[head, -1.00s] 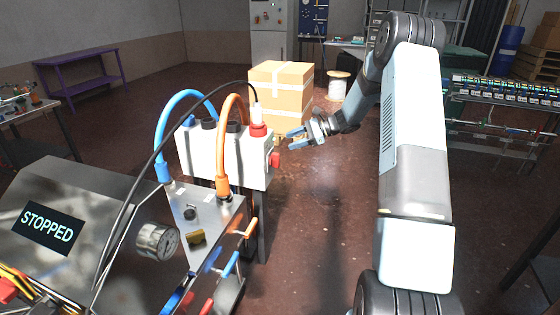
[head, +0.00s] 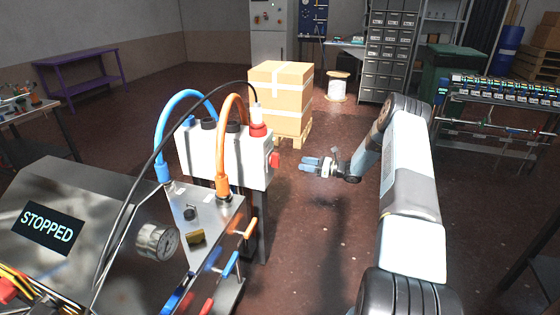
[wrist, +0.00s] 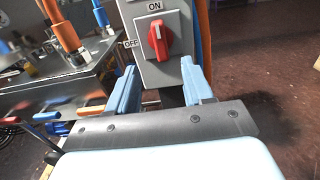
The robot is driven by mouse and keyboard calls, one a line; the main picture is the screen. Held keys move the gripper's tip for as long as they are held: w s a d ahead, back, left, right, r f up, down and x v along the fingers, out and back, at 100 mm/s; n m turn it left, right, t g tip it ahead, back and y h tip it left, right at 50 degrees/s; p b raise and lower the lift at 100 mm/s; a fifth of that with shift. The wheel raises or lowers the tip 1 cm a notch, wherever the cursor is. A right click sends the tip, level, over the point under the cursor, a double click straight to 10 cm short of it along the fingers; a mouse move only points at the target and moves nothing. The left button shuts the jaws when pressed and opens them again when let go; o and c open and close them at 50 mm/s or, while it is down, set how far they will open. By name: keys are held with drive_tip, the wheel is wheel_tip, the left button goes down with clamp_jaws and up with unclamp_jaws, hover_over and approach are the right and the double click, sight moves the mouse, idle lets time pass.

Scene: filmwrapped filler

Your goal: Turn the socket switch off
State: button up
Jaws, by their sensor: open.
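The red rotary switch (wrist: 158,40) sits on the side of a grey-white socket box. Its handle stands roughly upright, with its white mark toward the ON label above; the OFF label (wrist: 131,43) is at its left. In the head view the switch (head: 275,160) shows on the right end of the socket box (head: 228,158). My gripper (head: 311,163) is open and empty to the right of the switch, apart from it. In the wrist view the blue fingers of my gripper (wrist: 160,85) are spread below the switch, one to each side.
A steel machine with a STOPPED display (head: 47,229) fills the lower left. The floor right of the box is clear.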

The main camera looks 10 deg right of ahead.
sight(275, 160)
drive_tip(key=x, duration=1.2)
drive_tip(key=shift+a, duration=0.3)
drive_tip(key=shift+w, duration=0.1)
clamp_jaws()
